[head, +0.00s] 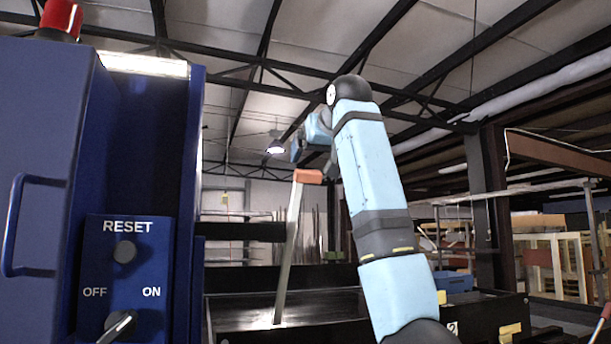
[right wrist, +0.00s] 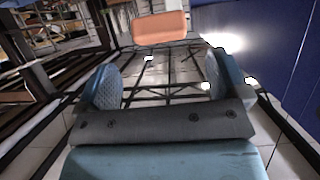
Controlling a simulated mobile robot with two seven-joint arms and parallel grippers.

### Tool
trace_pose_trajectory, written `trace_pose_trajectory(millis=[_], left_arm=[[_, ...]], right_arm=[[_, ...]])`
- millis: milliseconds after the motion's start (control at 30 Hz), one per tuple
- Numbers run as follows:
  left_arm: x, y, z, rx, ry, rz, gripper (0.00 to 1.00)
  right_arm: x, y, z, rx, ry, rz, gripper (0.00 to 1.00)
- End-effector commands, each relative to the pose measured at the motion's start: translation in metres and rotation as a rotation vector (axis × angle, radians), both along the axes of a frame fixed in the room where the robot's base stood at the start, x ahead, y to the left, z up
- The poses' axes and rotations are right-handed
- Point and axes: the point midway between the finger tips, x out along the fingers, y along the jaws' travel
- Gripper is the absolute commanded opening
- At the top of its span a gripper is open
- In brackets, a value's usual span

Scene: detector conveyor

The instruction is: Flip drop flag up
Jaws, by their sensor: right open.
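The drop flag is a thin pale pole (head: 290,250) with an orange block (head: 308,176) at its top. It stands nearly upright, leaning slightly right, with its foot at the dark conveyor bed (head: 250,312). My right gripper (head: 298,150) is close to the orange block, just above it in the head view, partly hidden by its own arm. In the right wrist view the open right gripper (right wrist: 162,75) has its two blue fingers wide apart and nothing between them. The orange block (right wrist: 160,27) shows beyond the fingertips, apart from them. My left gripper is out of view.
A blue detector cabinet (head: 50,130) stands at the left, with a handle, a RESET button (head: 125,251), an OFF/ON knob (head: 118,325) and a red lamp (head: 62,17). A blue bin (head: 453,281) and wooden frames are at the right. Open air surrounds the pole.

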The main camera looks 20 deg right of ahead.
Motion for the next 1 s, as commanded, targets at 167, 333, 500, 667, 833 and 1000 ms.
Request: trace_pose_trajectory(millis=[167,333,500,667,833,1000], left_arm=[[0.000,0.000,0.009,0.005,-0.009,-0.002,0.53],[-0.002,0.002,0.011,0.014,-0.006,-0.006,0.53],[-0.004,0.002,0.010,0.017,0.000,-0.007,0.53],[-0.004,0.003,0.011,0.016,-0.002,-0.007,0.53],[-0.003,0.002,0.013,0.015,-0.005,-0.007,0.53],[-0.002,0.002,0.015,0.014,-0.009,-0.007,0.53]], right_arm=[[0.037,0.001,-0.014,0.000,0.004,0.000,0.94],[0.064,0.002,-0.025,0.000,0.001,0.000,0.94],[0.079,0.002,-0.032,0.000,0.001,-0.001,0.94],[0.083,0.003,-0.035,0.000,-0.001,-0.001,0.94],[0.083,0.003,-0.035,0.000,-0.001,0.000,0.94],[0.083,0.003,-0.035,0.000,-0.001,0.000,0.61]])
